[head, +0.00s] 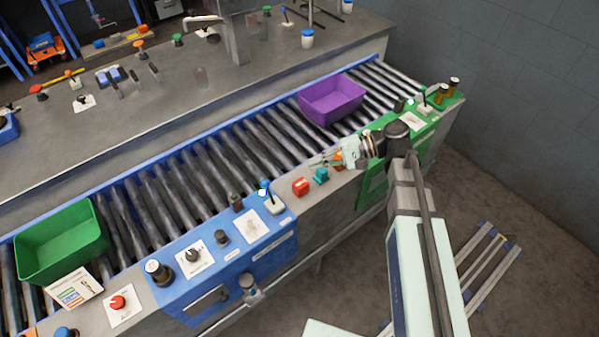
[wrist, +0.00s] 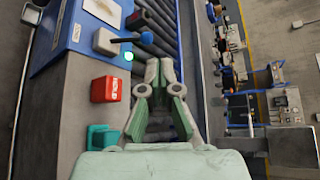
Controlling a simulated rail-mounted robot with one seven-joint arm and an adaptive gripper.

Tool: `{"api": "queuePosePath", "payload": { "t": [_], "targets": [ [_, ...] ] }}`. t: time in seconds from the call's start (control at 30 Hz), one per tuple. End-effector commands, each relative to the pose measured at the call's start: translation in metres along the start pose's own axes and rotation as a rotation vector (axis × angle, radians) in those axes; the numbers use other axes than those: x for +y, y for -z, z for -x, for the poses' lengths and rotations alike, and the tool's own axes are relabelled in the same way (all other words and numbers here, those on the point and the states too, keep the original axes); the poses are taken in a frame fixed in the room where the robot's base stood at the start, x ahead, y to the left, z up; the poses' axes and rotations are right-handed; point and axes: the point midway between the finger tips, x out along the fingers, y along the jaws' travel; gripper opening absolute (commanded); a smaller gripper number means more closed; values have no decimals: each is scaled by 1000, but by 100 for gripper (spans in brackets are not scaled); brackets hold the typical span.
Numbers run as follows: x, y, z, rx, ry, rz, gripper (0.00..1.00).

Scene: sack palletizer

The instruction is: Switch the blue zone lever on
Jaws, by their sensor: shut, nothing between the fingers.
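The blue zone panel (head: 225,262) stands at the near side of the roller conveyor. Its lever (head: 271,200) has a pale base and a dark stick with a blue knob, at the panel's right end. In the wrist view the lever's pale base (wrist: 105,42) is at upper left, with its stick pointing right. A small lamp (wrist: 128,56) beside it glows green. My gripper (head: 330,161) is to the right of the lever and apart from it, over the conveyor's near edge. In the wrist view its fingers (wrist: 159,68) are shut and empty.
A red block (head: 301,187) and a teal block (head: 321,175) sit on the ledge between the lever and my gripper. A purple bin (head: 332,100) and a green bin (head: 62,243) rest on the rollers. A green panel (head: 375,188) is under my arm.

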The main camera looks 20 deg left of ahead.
Motion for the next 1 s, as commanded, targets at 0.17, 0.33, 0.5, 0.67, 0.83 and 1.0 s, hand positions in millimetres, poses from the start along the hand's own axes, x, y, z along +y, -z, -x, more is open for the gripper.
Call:
{"api": "queuePosePath", "payload": {
  "t": [0.17, 0.33, 0.5, 0.67, 0.83, 1.0],
  "targets": [
    [-3, 2, 24, 0, 0, 0, 0],
    [-6, 1, 33, 0, 0, 0, 0],
    [-6, 0, 34, -1, 0, 0, 0],
    [-6, 0, 34, -1, 0, 0, 0],
    [-6, 1, 33, 0, 0, 7, 0],
    [8, 19, 34, 99, -64, 50, 0]
  ]
}}
